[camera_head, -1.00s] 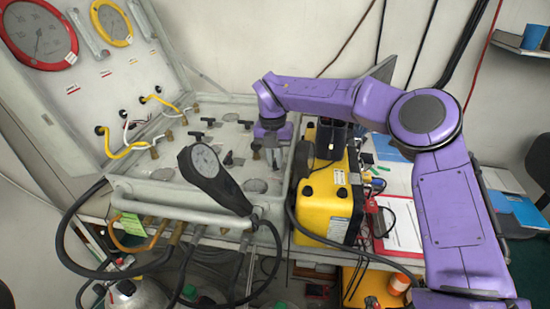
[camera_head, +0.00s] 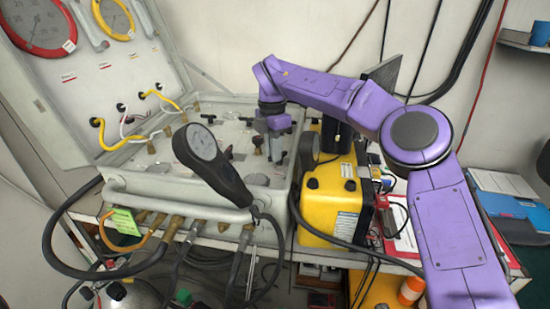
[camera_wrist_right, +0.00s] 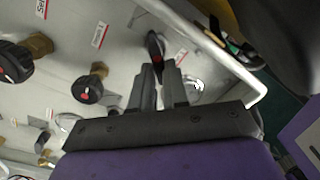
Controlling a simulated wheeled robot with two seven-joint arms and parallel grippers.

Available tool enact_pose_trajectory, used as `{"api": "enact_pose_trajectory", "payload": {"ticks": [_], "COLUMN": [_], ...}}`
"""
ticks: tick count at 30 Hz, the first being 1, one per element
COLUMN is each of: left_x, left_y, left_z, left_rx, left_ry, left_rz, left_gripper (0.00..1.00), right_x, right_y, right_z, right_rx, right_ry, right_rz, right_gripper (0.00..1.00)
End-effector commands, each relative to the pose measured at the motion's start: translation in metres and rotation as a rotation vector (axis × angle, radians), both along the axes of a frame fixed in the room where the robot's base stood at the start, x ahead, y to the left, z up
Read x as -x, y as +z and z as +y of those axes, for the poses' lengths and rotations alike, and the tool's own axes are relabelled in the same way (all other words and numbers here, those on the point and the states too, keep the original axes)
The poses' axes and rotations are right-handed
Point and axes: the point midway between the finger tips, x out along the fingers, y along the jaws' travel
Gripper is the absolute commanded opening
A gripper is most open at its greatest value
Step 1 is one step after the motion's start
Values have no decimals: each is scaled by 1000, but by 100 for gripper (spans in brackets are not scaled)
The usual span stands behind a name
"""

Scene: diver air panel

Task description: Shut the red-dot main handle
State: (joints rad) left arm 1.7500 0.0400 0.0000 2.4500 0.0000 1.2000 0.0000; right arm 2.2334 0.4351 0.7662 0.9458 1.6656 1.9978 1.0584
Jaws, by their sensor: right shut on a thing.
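My right gripper (camera_head: 279,150) points down over the right end of the light grey air panel (camera_head: 228,185). In the right wrist view, its two dark fingers (camera_wrist_right: 160,78) are close together on a black handle (camera_wrist_right: 155,45) with a small red mark. The fingers hide the handle's lower part, so its exact angle is hard to read. A round black knob with a red dot (camera_wrist_right: 87,90) on a brass stem stands to the left of the fingers, apart from them. My left gripper is not in view.
A black hand-held gauge (camera_head: 210,160) rises in front of the panel. The open lid (camera_head: 85,85) with dials stands behind left. A yellow case (camera_head: 330,200) stands close on the right. Another black knob (camera_wrist_right: 15,65) is at the wrist view's left edge.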

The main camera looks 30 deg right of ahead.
Motion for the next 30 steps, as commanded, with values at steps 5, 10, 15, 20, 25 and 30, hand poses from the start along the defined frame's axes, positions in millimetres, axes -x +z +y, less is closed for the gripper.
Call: {"api": "enact_pose_trajectory", "payload": {"ticks": [5,10,15,20,25,30], "left_x": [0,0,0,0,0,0], "left_y": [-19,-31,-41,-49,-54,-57], "left_z": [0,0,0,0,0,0], "left_rx": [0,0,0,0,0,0], "left_ry": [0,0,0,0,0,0], "left_rz": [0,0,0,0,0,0], "left_gripper": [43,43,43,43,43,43], "right_x": [-4,-6,-9,-11,-12,-13], "right_y": [-3,-3,-2,-1,-1,0], "right_z": [0,-1,-2,-3,-4,-4], "right_rx": [0,1,0,0,2,1], "right_ry": [-167,-328,-480,-602,-701,-766], "right_rz": [-4,-4,-5,-3,-3,-3], "right_gripper": [0,0,0,0,0,0]}}
